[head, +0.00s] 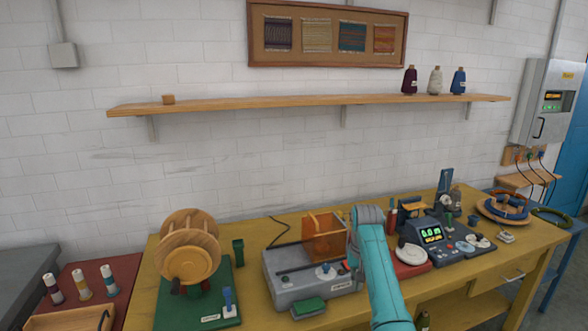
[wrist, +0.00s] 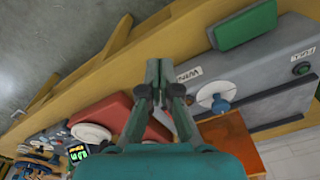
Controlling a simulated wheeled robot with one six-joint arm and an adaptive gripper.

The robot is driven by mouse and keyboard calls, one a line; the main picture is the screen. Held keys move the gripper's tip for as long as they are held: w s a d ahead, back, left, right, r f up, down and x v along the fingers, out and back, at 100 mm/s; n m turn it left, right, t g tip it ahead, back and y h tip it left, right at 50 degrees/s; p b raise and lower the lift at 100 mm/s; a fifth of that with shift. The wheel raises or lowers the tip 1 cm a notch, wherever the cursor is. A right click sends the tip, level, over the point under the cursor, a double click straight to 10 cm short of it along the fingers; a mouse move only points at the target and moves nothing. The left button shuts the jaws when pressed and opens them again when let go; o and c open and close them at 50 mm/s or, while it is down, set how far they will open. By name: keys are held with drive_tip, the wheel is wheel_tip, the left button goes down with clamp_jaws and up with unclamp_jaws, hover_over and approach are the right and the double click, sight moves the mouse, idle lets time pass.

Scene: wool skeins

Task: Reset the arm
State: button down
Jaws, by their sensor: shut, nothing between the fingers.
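My gripper (wrist: 158,72) is shut and empty in the wrist view, its two dark green fingers together. It is over the yellow bench's front edge, beside the grey winding machine (wrist: 262,78) and the red base (wrist: 122,110). In the head view my teal arm reaches up from the bottom to the bench, in front of the grey machine's right end (head: 285,285). The gripper's fingertips are mostly hidden there.
The bench (head: 255,232) carries a wooden reel (head: 188,248) on a green base, an orange box (head: 323,238), a red base with a white disc (head: 411,255) and a display unit (head: 432,235). A wooden shelf (head: 250,105) with several small items is above.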

drive_tip(key=s+f+t, duration=0.2)
drive_tip(key=s+f, duration=0.3)
drive_tip(key=f, duration=0.6)
drive_tip(key=s+f+t, duration=0.1)
drive_tip(key=s+f, duration=0.4)
drive_tip(key=f, duration=0.7)
drive_tip(key=s+f+n+t, duration=0.1)
drive_tip(key=s+f+t, duration=0.1)
drive_tip(key=s+f, duration=0.5)
drive_tip(key=s+f+t, duration=0.2)
drive_tip(key=s+f, duration=0.1)
drive_tip(key=s, duration=0.9)
drive_tip(key=s+r+t, duration=0.2)
drive_tip(key=s+r, duration=0.2)
drive_tip(key=s, duration=0.8)
drive_tip(key=s+r+t, duration=0.2)
drive_tip(key=s+r, duration=0.2)
drive_tip(key=s, duration=0.7)
drive_tip(key=s+r+t, duration=0.1)
drive_tip(key=s+r, duration=0.6)
drive_tip(key=r, duration=0.4)
drive_tip(key=s+r+n+t, duration=0.1)
drive_tip(key=s+r+t, duration=0.1)
drive_tip(key=s+r, duration=0.5)
wheel_tip(320, 180, up, 4)
drive_tip(key=shift+s+f, duration=0.1)
drive_tip(key=shift+s, duration=0.1)
